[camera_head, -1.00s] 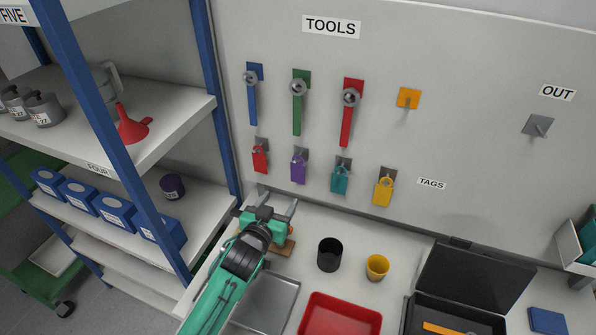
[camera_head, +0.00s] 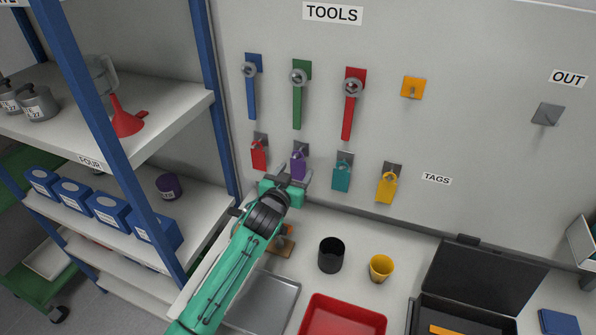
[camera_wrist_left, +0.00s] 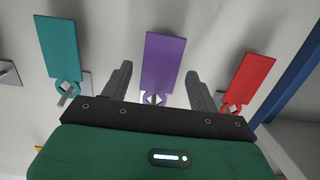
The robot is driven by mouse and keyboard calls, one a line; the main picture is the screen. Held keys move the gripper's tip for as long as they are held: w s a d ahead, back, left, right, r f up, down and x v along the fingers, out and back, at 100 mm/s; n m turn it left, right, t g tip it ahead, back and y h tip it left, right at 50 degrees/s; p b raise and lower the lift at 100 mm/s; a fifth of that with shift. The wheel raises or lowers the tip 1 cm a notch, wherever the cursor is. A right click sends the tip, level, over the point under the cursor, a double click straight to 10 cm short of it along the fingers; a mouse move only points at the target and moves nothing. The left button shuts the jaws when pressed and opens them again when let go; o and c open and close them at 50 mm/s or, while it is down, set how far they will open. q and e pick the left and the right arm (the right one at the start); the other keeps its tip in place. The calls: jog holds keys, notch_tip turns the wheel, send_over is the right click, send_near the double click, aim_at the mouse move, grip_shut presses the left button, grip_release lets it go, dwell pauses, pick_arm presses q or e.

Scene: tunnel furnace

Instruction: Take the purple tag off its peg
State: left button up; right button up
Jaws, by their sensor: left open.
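The purple tag (camera_head: 298,166) hangs on its peg on the wall board, between the red tag (camera_head: 258,155) and the teal tag (camera_head: 342,176). My left gripper (camera_head: 291,176) is open and reaches up to the lower part of the purple tag. In the left wrist view the purple tag (camera_wrist_left: 163,65) lies between the two open fingers, with a gap on each side. Its ring and the peg show partly above the gripper body in that view. The teal tag (camera_wrist_left: 58,48) and red tag (camera_wrist_left: 247,78) are outside the fingers. My right gripper is not in view.
A yellow tag (camera_head: 387,188) hangs further right. Wrenches hang above the tags. Below are a black cup (camera_head: 331,255), a yellow cup (camera_head: 381,268), a red tray (camera_head: 342,318) and a metal tray (camera_head: 268,302). A blue-posted shelf (camera_head: 190,108) stands close on the left.

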pick_arm(q)
jog(key=shift+w+d, duration=0.1)
jog(key=shift+w, duration=0.05)
jog(key=shift+c, duration=0.5)
jog(key=c, duration=0.7)
jog(key=shift+r+p, duration=0.3)
jog(key=shift+p, duration=0.1)
jog(key=shift+c, duration=0.2)
jog(key=shift+r+p+v, duration=0.2)
jog(key=shift+p+v, duration=1.1)
jog(key=shift+v, duration=0.45)
jog(key=p, duration=0.3)
send_near(297, 166)
jog(key=s, duration=0.3)
jog(key=shift+w+a+f, duration=0.15)
jog(key=shift+a+f, duration=0.1)
jog(key=shift+a, duration=0.15)
